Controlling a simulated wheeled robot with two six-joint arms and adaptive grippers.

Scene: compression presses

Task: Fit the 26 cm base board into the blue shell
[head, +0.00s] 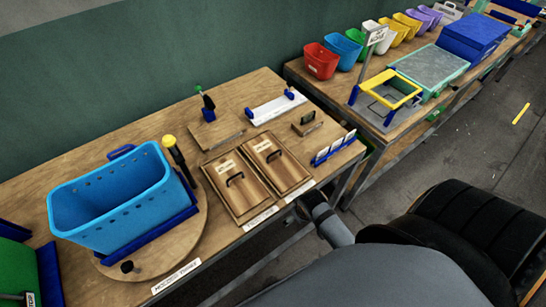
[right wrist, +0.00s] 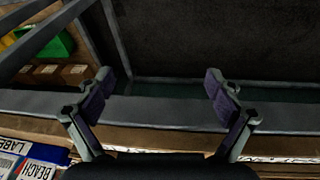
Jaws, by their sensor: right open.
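The blue shell (head: 120,205), an open tub with small holes in its wall, stands upright in a dark blue cradle on a round wooden turntable (head: 195,232). Two wooden boards with dark handles, a left one (head: 237,183) and a right one (head: 278,165), lie side by side in wooden frames on the bench. Their labels are too small to read, so I cannot tell which is 26 cm. My right gripper (right wrist: 160,84) is open and empty in the right wrist view, away from the boards and shell. My left gripper is not in view.
A yellow-topped lever (head: 172,148) stands beside the shell. A white strip (head: 276,107), a small wooden block (head: 307,123) and a card rack (head: 334,149) surround the boards. A second bench holds coloured bins (head: 320,61) and a yellow frame (head: 391,88). A gap separates the benches.

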